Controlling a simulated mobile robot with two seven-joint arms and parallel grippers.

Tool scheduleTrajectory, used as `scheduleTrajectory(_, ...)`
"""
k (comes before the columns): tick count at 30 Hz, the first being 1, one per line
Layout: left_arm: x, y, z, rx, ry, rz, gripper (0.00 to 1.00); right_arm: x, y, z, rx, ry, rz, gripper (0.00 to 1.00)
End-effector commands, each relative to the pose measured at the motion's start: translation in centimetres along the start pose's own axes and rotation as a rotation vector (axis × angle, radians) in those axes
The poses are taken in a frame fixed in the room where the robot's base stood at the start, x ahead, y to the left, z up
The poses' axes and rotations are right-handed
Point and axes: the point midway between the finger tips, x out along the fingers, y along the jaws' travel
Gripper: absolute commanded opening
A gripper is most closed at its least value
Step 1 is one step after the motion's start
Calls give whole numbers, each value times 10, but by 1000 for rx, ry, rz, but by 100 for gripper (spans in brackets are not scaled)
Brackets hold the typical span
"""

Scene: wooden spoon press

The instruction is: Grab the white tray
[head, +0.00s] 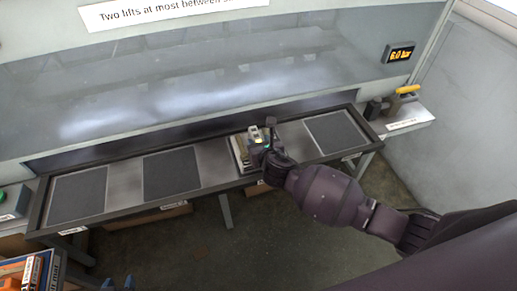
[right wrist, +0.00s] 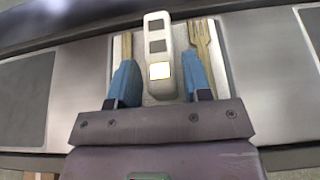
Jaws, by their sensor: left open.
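The white tray (right wrist: 228,82) lies on the metal bench, partly hidden under my right gripper. It also shows as a pale edge in the head view (head: 238,158). On it are a white block with square windows (right wrist: 159,42), a wooden fork (right wrist: 203,45) on the right and a wooden stick-like piece (right wrist: 126,46) on the left. My right gripper (right wrist: 160,75) is over the tray, its blue fingers apart on either side of the block; contact is unclear. It also shows in the head view (head: 262,147). My left gripper (head: 118,284) is open at the bottom edge, away from the tray.
The bench has dark square pads (head: 171,174) and a raised dark rim. A clear panel (head: 220,85) stands behind it. A yellow-handled device (head: 405,92) sits at the right, below a 6.0 bar display (head: 399,53). A box with orange items (head: 30,270) is at the lower left.

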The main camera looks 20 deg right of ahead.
Motion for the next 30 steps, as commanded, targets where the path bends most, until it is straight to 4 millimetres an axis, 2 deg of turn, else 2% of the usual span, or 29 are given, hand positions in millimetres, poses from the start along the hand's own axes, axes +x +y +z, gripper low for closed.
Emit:
scheduleTrajectory(1,0,0,0,0,0,0,43,0,0,0,0,0,0,37)
scheduleTrajectory(6,0,0,0,0,0,0,43,0,0,0,0,0,0,11)
scheduleTrajectory(9,0,0,0,0,0,0,43,0,0,1,0,-1,0,0)
scheduleTrajectory(16,0,0,0,0,-1,0,43,0,0,2,0,-2,0,0)
scheduleTrajectory(20,0,0,1,0,0,0,43,-3,0,9,1,-5,1,0)
scheduleTrajectory(26,1,0,2,0,0,0,43,-16,0,41,-2,-7,2,0)
scheduleTrajectory(30,1,0,1,0,1,0,43,-30,0,75,-1,-8,3,0)
